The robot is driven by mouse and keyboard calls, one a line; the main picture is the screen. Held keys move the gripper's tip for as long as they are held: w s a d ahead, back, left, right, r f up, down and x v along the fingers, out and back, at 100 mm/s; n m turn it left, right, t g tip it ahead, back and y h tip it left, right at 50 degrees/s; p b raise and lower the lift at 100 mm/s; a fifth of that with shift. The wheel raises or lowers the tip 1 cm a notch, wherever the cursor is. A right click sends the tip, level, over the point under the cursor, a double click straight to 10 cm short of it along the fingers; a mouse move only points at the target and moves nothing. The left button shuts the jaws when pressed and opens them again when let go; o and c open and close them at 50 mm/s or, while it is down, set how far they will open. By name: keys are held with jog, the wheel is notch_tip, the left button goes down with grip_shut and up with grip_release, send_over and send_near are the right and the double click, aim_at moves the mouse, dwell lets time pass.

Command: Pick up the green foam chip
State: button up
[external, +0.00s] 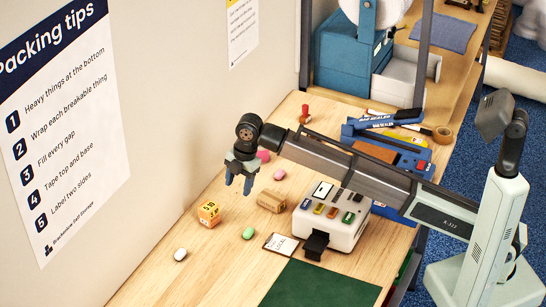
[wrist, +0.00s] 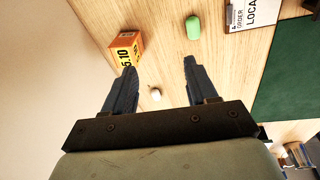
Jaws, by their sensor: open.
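The green foam chip (external: 248,233) lies on the wooden bench, between the orange box and the clipboard. In the wrist view the green foam chip (wrist: 193,27) is at the top, beyond the fingertips and nearer the right finger. My gripper (external: 239,186) is open and empty, raised above the bench and up and left of the chip in the external view. In the wrist view my gripper (wrist: 158,68) shows both fingers apart, with a white foam chip (wrist: 156,94) seen between them on the bench below.
An orange box (external: 208,214) stands left of the green chip. A clipboard (external: 281,244) and a white label machine (external: 331,216) stand to its right. A brown roll (external: 271,201), pink chips (external: 279,175) and a green mat (external: 320,287) are around. The wall is at left.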

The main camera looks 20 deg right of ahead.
jog(key=s+f+n+h, duration=0.1)
jog(key=s+h, duration=0.1)
jog(key=s, duration=0.2)
send_over(248, 232)
jog(key=shift+g, duration=0.3)
jog(key=f, duration=0.9)
jog(key=shift+a, duration=0.2)
jog(key=shift+d+f, duration=0.2)
jog(key=shift+f, duration=2.3)
grip_shut()
jog(key=shift+r, duration=0.15)
